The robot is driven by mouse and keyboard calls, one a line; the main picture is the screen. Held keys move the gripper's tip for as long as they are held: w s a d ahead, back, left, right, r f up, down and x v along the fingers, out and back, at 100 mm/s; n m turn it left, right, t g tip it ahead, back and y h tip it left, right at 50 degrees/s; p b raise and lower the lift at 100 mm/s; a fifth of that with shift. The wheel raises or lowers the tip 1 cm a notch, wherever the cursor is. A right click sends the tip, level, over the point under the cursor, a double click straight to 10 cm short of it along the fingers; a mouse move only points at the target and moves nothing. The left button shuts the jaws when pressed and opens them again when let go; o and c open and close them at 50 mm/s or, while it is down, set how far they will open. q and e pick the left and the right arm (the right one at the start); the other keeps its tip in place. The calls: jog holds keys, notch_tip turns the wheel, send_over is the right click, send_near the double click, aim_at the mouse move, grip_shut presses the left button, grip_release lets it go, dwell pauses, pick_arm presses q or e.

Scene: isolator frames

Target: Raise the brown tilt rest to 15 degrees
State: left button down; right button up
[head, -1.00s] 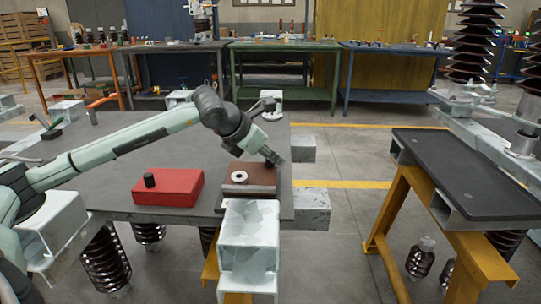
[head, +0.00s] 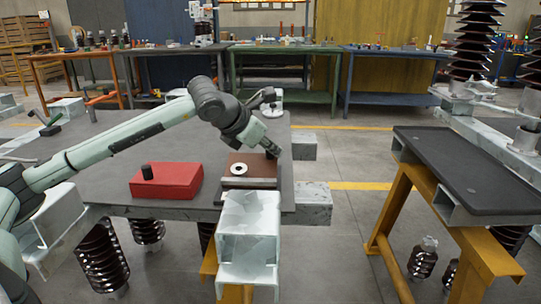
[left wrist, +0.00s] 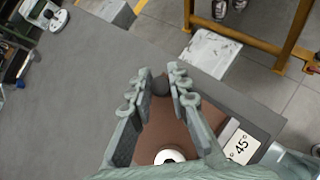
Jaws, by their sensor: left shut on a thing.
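The brown tilt rest (head: 258,162) is a brown plate with a white ring (head: 238,169) on it, near the right front of the dark grey table. Its plate slopes upward toward the back from a grey base bar (head: 248,184). My left gripper (head: 274,152) is at the plate's back right corner. In the left wrist view, my left gripper (left wrist: 162,84) has its fingers either side of a dark round knob (left wrist: 160,86) at the edge of the brown plate (left wrist: 165,125). My right gripper is not in view.
A red box (head: 170,183) with a black knob stands left of the rest on the table (head: 110,165). A pale metal beam end (head: 248,245) projects in front. A yellow-legged bench (head: 455,165) stands at the right across a floor gap.

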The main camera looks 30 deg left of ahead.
pick_arm(q)
jog(key=shift+f, duration=0.1)
jog(key=c, duration=1.4)
grip_release()
jog(key=v, duration=1.2)
jog(key=shift+d, duration=0.1)
